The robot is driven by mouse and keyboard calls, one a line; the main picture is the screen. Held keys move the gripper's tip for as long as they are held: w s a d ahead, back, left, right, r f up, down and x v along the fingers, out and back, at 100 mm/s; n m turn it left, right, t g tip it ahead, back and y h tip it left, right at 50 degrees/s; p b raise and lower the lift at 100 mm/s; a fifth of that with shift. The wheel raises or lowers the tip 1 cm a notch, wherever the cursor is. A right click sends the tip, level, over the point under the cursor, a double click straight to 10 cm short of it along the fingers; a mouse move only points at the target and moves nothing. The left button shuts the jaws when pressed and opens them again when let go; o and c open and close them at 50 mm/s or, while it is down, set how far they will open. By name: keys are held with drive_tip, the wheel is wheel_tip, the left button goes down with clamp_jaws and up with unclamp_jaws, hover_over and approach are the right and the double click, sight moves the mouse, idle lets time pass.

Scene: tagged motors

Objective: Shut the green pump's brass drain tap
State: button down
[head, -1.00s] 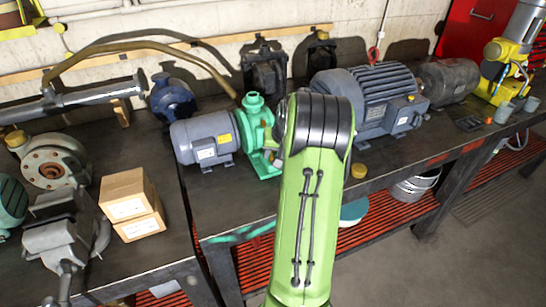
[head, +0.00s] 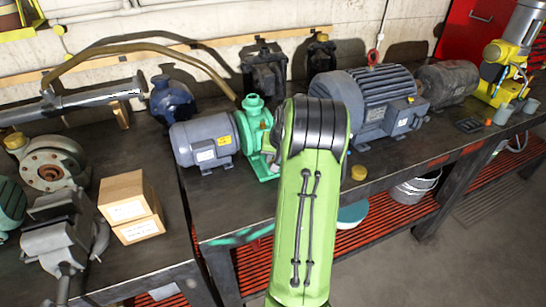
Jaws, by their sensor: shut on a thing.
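The green pump (head: 254,128) stands on the dark bench, joined to a grey motor (head: 203,142) on its left. My green arm (head: 306,215) rises from the bottom of the head view, and its dark joint covers the area just right of the pump. My gripper is hidden behind the arm. A small brownish patch shows on the pump's right side beside my arm, but I cannot tell whether it is the brass drain tap. The tap's handle position cannot be made out.
A large blue-grey motor (head: 370,98) stands right of my arm. A small yellow-brown cap (head: 358,173) lies near the bench's front edge. Cardboard boxes (head: 131,205) and a vise (head: 57,232) are at left. Dark pumps (head: 265,75) stand behind. The bench in front of the grey motor is clear.

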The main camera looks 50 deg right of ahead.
drive_tip(key=m, duration=0.2)
drive_tip(key=m+h, duration=0.1)
drive_tip(key=shift+w+a+g+b, duration=0.25)
drive_tip(key=shift+w+g+b, duration=0.05)
drive_tip(key=shift+b, duration=0.05)
drive_tip(key=m, duration=0.2)
drive_tip(key=m+g+h, duration=0.1)
drive_tip(key=m, duration=0.1)
drive_tip(key=shift+w+a+m+g, duration=0.15)
drive_tip(key=shift+w+m+g, duration=0.15)
drive_tip(key=shift+w, duration=0.1)
drive_tip(key=m, duration=0.2)
drive_tip(key=m+g, duration=0.1)
drive_tip(key=m, duration=0.1)
drive_tip(key=shift+w+g+h, duration=0.3)
drive_tip(key=shift+w+h, duration=0.05)
drive_tip(key=shift+h, duration=0.05)
drive_tip(key=shift+w+m+g+p, duration=0.15)
drive_tip(key=shift+m+g+p, duration=0.3)
drive_tip(key=shift+m, duration=0.65)
drive_tip(key=c, duration=1.1)
unclamp_jaws()
drive_tip(key=shift+c, duration=0.2)
drive_tip(key=shift+r, duration=0.1)
